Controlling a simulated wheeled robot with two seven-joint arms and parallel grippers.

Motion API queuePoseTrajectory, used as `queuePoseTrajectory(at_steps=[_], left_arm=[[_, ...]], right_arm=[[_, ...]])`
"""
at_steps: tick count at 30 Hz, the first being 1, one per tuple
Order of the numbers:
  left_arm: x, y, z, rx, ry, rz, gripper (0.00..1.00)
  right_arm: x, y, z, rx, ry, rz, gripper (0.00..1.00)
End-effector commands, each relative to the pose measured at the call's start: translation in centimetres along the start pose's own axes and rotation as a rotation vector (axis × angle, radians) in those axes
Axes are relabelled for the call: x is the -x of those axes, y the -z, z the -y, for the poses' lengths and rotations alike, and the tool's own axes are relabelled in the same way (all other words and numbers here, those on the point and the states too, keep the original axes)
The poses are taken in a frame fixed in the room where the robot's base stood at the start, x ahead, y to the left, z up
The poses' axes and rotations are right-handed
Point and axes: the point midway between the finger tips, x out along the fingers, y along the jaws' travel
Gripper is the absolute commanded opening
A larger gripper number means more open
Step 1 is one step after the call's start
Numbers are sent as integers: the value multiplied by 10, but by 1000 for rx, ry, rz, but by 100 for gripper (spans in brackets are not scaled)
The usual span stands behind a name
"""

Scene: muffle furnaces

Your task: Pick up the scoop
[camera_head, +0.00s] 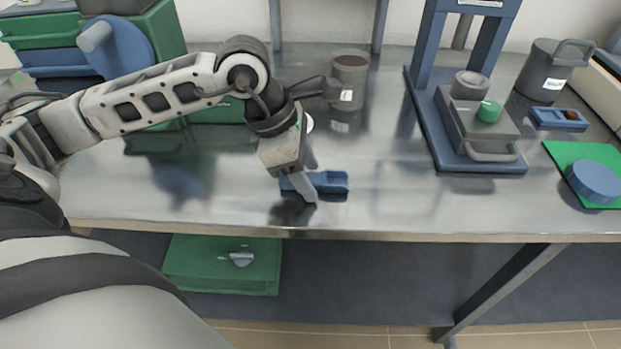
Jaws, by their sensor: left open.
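A small blue scoop-like piece (333,182) lies on the steel table (405,205) near its front edge. I cannot tell for certain that it is the scoop. My left gripper (309,182) points down over its left part, with one finger in front of it and the other behind. The gripper is open, and the fingers partly hide the piece. I cannot tell whether they touch it. My right gripper is not in view.
A grey-brown mug-like container (350,70) stands behind the gripper. A blue press frame (425,118) stands right of it. A blue tray (558,118), a dark canister (546,70) and a green mat (565,150) are at the right. The front middle of the table is clear.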

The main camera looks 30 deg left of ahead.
Motion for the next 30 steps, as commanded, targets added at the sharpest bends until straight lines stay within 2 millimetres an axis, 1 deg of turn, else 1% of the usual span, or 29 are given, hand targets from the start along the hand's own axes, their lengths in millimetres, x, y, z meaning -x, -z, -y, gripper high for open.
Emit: queuePoseTrajectory(at_steps=[2,5,6,7,8,16,20,23,27,29,30], left_arm=[[0,0,0,0,0,0,51],[0,0,0,0,0,0,26],[0,0,0,0,0,0,15],[0,0,0,0,0,0,6],[0,0,0,0,0,0,2],[1,0,0,0,0,0,2],[5,-2,0,0,-1,1,2],[13,-6,-1,0,-3,2,2],[34,-15,1,-3,-4,4,2],[43,-22,12,-7,-3,5,2],[50,-26,19,-9,-4,5,2]], right_arm=[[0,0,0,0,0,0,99],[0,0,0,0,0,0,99],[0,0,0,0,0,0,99],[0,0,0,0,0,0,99],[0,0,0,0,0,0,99],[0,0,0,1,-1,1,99],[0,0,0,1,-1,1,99],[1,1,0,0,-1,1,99],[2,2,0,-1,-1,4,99],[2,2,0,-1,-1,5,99],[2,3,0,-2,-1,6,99]])
